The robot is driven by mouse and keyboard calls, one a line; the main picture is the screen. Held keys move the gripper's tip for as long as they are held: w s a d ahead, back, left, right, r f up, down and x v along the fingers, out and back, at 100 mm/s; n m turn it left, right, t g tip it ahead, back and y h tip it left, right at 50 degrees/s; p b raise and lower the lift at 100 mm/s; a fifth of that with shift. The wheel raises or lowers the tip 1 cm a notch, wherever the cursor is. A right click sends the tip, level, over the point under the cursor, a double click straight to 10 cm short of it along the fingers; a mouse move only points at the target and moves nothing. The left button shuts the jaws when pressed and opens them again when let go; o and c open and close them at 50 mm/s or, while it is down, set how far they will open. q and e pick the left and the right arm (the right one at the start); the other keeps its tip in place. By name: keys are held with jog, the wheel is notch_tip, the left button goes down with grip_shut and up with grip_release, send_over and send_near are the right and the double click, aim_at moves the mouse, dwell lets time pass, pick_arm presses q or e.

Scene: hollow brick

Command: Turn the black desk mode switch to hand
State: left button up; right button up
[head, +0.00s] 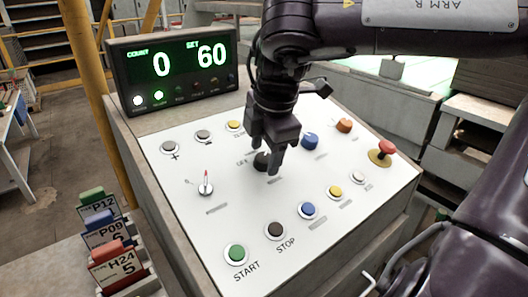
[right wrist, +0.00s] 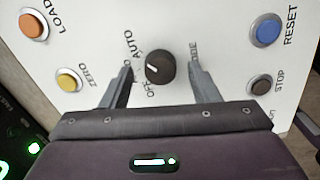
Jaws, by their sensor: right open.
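The black mode switch (right wrist: 160,67) is a round knob on the white panel, with OFF and AUTO lettering to its left in the right wrist view. A pale mark on the knob seems to face that lettering; its exact setting is hard to tell. In the head view the switch (head: 262,160) is partly hidden by my right gripper (head: 268,158), which points down at it. My right gripper (right wrist: 161,75) is open, with one finger on each side of the knob and a visible gap on both sides. My left gripper is not in view.
The white panel (head: 190,240) carries several buttons around the switch, including a green START button (head: 236,253) and a red mushroom button (head: 385,148). A small lever (head: 206,187) stands left of the switch. A display (head: 178,72) reading 0 and 60 stands behind.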

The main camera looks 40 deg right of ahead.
jog(key=shift+f, duration=0.45)
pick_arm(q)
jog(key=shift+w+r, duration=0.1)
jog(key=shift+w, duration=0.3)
pick_arm(e)
jog(key=shift+c, duration=0.4)
jog(key=shift+w, duration=0.1)
jog(key=c, duration=0.9)
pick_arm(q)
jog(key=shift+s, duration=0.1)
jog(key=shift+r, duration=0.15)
pick_arm(e)
jog(key=shift+n, duration=0.4)
jog(key=n+p, duration=0.1)
jog(key=n, duration=0.2)
jog(key=shift+r+n+p, duration=0.1)
jog(key=shift+n+p, duration=0.25)
jog(key=shift+n, duration=0.05)
pick_arm(q)
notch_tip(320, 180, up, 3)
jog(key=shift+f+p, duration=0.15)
jog(key=shift+p, duration=0.55)
pick_arm(e)
jog(key=n, duration=0.5)
